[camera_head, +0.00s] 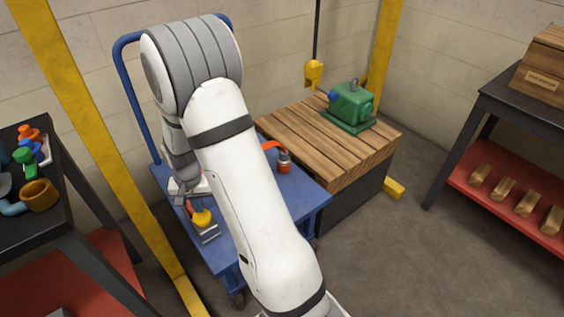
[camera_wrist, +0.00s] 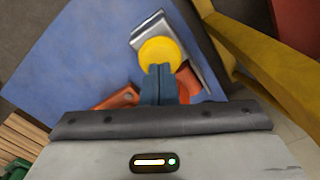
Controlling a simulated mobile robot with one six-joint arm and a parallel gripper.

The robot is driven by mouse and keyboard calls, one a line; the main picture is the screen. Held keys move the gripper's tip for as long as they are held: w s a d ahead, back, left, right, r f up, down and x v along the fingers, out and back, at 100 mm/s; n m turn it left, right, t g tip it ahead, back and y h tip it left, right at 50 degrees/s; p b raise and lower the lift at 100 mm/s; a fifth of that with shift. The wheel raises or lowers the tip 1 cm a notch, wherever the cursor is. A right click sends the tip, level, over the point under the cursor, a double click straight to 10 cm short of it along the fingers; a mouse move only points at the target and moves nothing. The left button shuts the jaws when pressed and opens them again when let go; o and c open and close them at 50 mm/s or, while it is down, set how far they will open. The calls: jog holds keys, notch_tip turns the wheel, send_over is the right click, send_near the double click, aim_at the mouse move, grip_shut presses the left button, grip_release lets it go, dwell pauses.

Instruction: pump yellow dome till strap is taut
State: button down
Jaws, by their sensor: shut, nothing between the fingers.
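The yellow dome (camera_head: 203,218) sits on a grey metal block on the blue cart, and it also shows in the wrist view (camera_wrist: 160,50). My gripper (camera_wrist: 159,70) is shut and empty; its fingertips overlap the dome's near edge in the wrist view. I cannot tell whether they touch it. In the head view my gripper (camera_head: 181,199) is just up and left of the dome. Orange strap-like pieces (camera_wrist: 120,97) lie beside the fingers in the wrist view. An orange band (camera_head: 271,145) shows near the wooden crate; my arm hides its course, so its tension cannot be told.
The blue cart (camera_head: 310,190) stands beside a slatted wooden crate (camera_head: 345,165) bearing a green motor (camera_head: 351,102). A yellow hook (camera_head: 314,74) hangs above.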

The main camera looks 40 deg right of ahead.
jog(key=shift+f+b, duration=0.9)
jog(key=shift+f, duration=0.6)
notch_tip(320, 180, up, 4)
jog(key=p, duration=0.3)
jog(key=shift+f, duration=0.3)
jog(key=shift+f+b, duration=0.2)
jog(key=shift+b, duration=0.1)
jog(key=shift+f+b, duration=1)
jog(key=shift+f, duration=0.55)
jog(key=shift+r, duration=0.1)
